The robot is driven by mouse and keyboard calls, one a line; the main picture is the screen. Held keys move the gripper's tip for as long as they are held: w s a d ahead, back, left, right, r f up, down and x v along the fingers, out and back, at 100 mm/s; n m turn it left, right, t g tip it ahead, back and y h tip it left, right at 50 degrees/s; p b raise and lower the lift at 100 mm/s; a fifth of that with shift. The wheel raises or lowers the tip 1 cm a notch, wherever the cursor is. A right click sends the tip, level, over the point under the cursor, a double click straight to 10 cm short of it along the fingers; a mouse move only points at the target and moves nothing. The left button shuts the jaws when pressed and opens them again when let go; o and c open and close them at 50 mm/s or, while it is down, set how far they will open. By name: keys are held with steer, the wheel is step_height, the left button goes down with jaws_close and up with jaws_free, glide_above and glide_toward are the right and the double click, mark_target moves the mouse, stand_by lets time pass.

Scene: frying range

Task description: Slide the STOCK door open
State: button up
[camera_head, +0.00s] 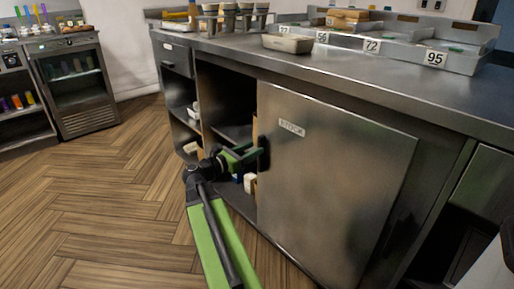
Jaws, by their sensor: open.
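The STOCK door (335,190) is a flat steel panel on the front of the counter. Its white label (292,128) is near its upper left. Left of the door the cabinet is open, showing dark shelves. My gripper (258,157) is at the door's left edge, at about mid height. Its jaws are open, with the dark fingertips close to the edge. I cannot tell whether they touch the door. My green arm reaches in from below.
The steel counter (400,88) holds a small tray (287,43) and numbered bins (436,58). A drawer and open shelves are at the cabinet's left end. A small fridge (76,87) stands at the far left. The wooden floor (110,190) is clear.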

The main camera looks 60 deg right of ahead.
steer(key=v, duration=1.4)
steer(key=shift+a, duration=0.4)
steer(key=w+a+r+n+t+p, duration=0.1)
steer(key=w+a+r+t+p, duration=0.15)
steer(key=w+a+p, duration=0.2)
steer(key=w+a+f+m+t+y+p, duration=0.15)
steer(key=a+f+m+y, duration=0.4)
steer(key=a, duration=0.55)
steer(key=a+f+m+y+p, duration=0.2)
steer(key=a+f+m+y, duration=0.35)
steer(key=a, duration=0.65)
steer(key=w+a+f+m+y+p, duration=0.15)
steer(key=a+f+m+y, duration=0.4)
steer(key=a, duration=0.55)
step_height(320, 180, up, 38)
steer(key=p, duration=3.8)
steer(key=shift+y, duration=0.45)
